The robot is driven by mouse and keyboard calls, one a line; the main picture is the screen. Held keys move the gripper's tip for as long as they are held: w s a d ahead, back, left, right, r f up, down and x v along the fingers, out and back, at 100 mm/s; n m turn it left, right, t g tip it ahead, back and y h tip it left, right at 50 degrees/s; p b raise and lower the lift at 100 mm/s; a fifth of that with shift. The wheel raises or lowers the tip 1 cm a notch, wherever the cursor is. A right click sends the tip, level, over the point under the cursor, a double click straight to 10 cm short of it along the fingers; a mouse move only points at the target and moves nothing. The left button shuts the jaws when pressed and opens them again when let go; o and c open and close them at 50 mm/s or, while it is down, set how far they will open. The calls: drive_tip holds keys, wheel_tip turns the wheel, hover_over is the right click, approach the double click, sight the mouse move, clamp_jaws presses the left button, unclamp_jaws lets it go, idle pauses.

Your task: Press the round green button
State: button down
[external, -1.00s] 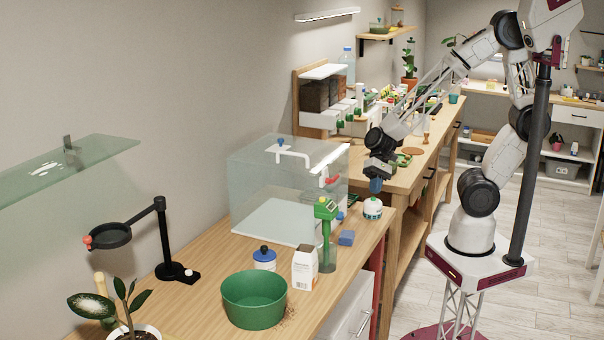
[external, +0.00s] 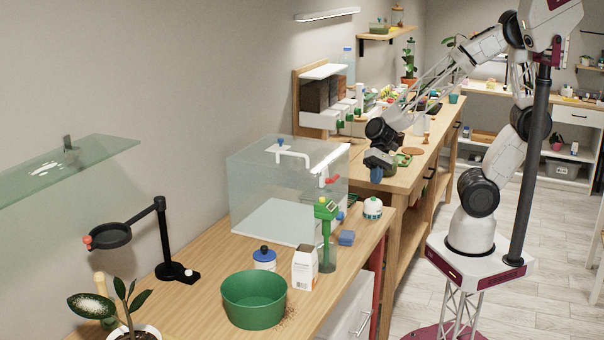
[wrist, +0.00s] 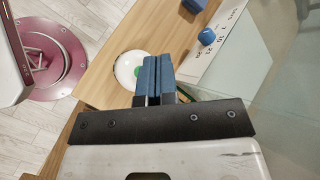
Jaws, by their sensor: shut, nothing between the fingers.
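A round white housing with a green centre, which looks like the round green button (external: 373,208), stands near the right edge of the wooden bench. In the wrist view the button (wrist: 136,70) is partly covered by my fingers, with some green showing beside them. My gripper (external: 377,180) hangs above the button in the external view, with a gap between fingertips and button. In the wrist view the blue fingers of my gripper (wrist: 159,58) are together, with nothing between them.
A clear enclosure (external: 275,185) stands left of the button. A green-headed device (external: 326,210), a blue block (external: 346,238), a white carton (external: 304,268) and a green bowl (external: 254,300) stand nearer the front. A blue knob (wrist: 207,36) shows in the wrist view.

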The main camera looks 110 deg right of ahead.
drive_tip(key=shift+r, duration=1.2)
drive_tip(key=shift+a, duration=0.1)
drive_tip(key=s+a+r+n+g+h, duration=0.1)
drive_tip(key=s+a+r+n+h, duration=0.2)
drive_tip(key=n, duration=0.4)
drive_tip(key=s+a+r+n+g+h, duration=0.1)
drive_tip(key=s+a+r+n+h, duration=0.3)
drive_tip(key=s+r+n, duration=0.3)
drive_tip(key=shift+s+a+r+n+g+h, duration=0.2)
drive_tip(key=shift+s+a+n+g+h, duration=0.15)
drive_tip(key=shift+s+n, duration=0.35)
drive_tip(key=shift+d, duration=0.1)
idle(0.8)
